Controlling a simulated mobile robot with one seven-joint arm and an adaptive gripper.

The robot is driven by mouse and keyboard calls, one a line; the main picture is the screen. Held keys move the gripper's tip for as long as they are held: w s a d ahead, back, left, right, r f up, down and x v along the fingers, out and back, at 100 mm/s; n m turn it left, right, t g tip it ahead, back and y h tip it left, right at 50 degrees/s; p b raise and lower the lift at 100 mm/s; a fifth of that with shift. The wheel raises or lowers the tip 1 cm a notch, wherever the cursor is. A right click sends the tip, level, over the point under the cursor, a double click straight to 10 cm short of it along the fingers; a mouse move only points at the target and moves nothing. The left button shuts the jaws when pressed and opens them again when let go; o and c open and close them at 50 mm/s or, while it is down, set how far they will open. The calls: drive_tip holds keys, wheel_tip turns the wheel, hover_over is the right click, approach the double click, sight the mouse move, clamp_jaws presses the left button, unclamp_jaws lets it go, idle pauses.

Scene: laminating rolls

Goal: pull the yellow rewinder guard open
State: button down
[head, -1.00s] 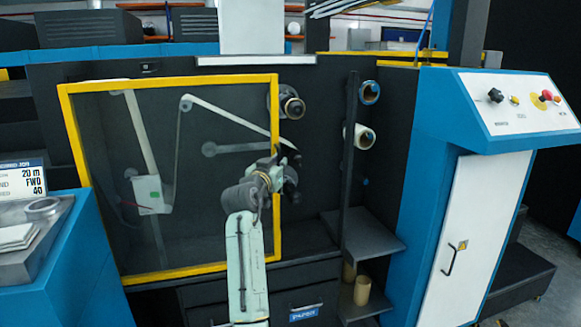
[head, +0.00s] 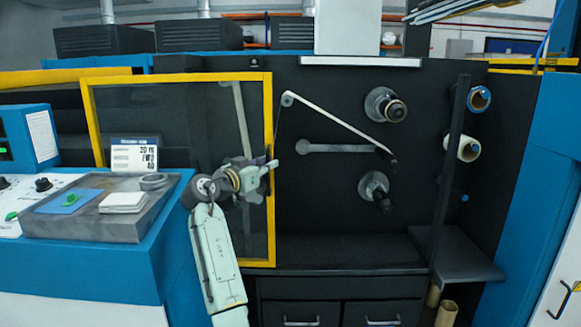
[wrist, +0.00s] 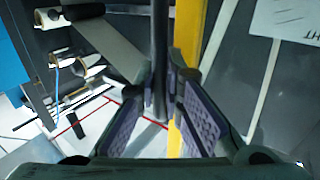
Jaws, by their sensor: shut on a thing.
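The yellow-framed rewinder guard (head: 268,225), with a see-through pane, stands upright at centre left in the head view. Its right edge is clear of the rewind spindles. In the wrist view its yellow edge (wrist: 187,38) runs up just right of the fingers. A dark upright handle bar (wrist: 160,45) stands beside that edge. My gripper (head: 264,169) is at the middle of the guard's right edge. In the wrist view, my gripper (wrist: 163,95) has its fingers on either side of the bar and is shut on it. In the head view the gripper hides most of the handle.
Two spindles (head: 385,107) and an arm with a web strip (head: 335,120) are exposed right of the guard. A blue console (head: 120,265) with a grey tray (head: 75,228) stands left, close to my arm. A dark post and shelf (head: 455,262) stand at right.

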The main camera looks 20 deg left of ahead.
drive_tip(key=shift+s+a+f, duration=0.1)
drive_tip(key=shift+s+a, duration=0.15)
drive_tip(key=shift+a, duration=0.6)
drive_tip(key=c, duration=2)
unclamp_jaws()
drive_tip(key=shift+o, duration=0.2)
drive_tip(key=v, duration=0.7)
drive_tip(key=shift+s, duration=0.3)
drive_tip(key=shift+a, duration=0.15)
